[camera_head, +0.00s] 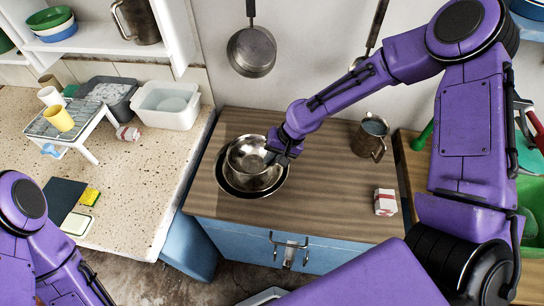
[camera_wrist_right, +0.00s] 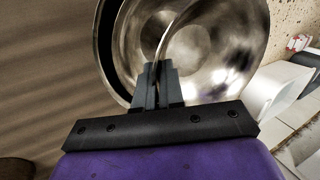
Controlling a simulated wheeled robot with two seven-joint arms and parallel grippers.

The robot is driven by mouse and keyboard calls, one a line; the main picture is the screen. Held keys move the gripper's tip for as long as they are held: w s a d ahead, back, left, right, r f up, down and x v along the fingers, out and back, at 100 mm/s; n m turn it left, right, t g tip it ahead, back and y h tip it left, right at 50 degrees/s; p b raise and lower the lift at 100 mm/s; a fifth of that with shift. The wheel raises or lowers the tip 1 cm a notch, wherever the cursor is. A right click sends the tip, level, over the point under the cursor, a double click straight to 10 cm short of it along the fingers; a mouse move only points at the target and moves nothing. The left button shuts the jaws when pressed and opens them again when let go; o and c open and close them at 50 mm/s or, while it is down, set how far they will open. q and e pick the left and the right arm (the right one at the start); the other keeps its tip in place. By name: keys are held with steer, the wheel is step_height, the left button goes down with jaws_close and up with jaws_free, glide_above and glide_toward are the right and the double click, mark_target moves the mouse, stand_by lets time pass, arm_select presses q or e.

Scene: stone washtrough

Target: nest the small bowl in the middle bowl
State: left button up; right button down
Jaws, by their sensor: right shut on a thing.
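My right gripper (camera_head: 274,156) is shut on the rim of a shiny metal bowl, the small bowl (camera_head: 246,153). In the right wrist view the fingers (camera_wrist_right: 158,84) pinch that thin rim, with the bowl's shiny inside to the right. The small bowl is over or inside another silver bowl, which looks like the middle bowl (camera_head: 252,181). Whether the two touch I cannot tell. A wider, dark-looking bowl (camera_head: 254,195) surrounds them on the wooden counter. My left arm shows at the lower left, but its gripper is outside the frame.
The wooden counter (camera_head: 320,205) is bare between the bowls and a red-and-white box (camera_head: 385,202). A metal jug (camera_head: 371,137) stands at the back right. A pan (camera_head: 251,52) hangs above. A white tub (camera_head: 166,105) sits on the speckled counter at left.

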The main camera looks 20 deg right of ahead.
steer(key=shift+f, duration=0.15)
steer(key=shift+f+b, duration=0.8)
steer(key=shift+f, duration=0.7)
steer(key=shift+f, duration=0.3)
steer(key=shift+f+b, duration=0.6)
steer(key=shift+f, duration=0.3)
steer(key=c, duration=1.2)
jaws_free()
steer(key=shift+o, duration=0.2)
steer(key=shift+o, duration=0.3)
steer(key=shift+s, duration=0.15)
steer(key=shift+o, duration=1.4)
steer(key=shift+f, duration=0.1)
